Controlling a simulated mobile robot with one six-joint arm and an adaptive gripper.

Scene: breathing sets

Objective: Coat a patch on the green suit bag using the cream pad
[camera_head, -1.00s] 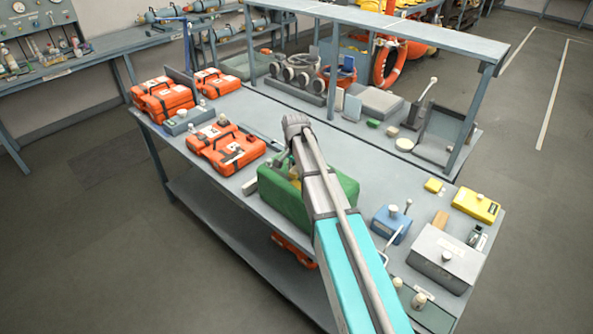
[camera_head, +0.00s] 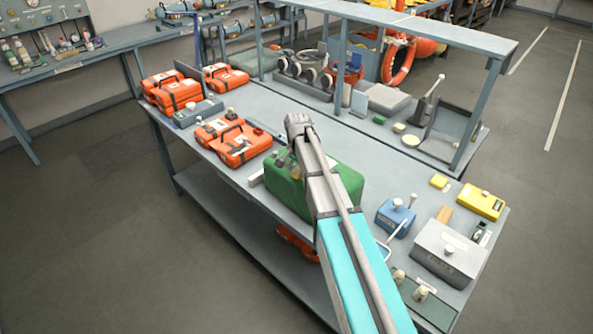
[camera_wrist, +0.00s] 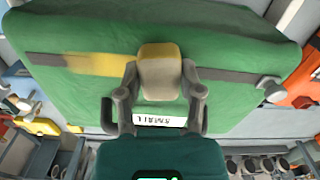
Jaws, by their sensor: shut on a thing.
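The green suit bag (camera_head: 345,182) sits on the bench, partly hidden by my arm in the head view. In the wrist view the bag (camera_wrist: 230,45) fills most of the picture, with a dark band (camera_wrist: 225,75) across it. A yellow stretch (camera_wrist: 100,65) shows on this band, left of the pad. My gripper (camera_wrist: 160,88) is shut on the cream pad (camera_wrist: 160,72), which is over the band at the yellow stretch's right end. I cannot tell whether the pad touches the bag. A white label (camera_wrist: 160,118) reading SMALL lies below the pad.
Orange cases (camera_head: 240,145) stand left of the bag. A blue box (camera_head: 395,217), a grey box (camera_head: 450,252) and a yellow box (camera_head: 480,205) stand to its right. A shelf frame (camera_head: 420,30) rises over the bench's far side. Bare bench top lies beyond the bag.

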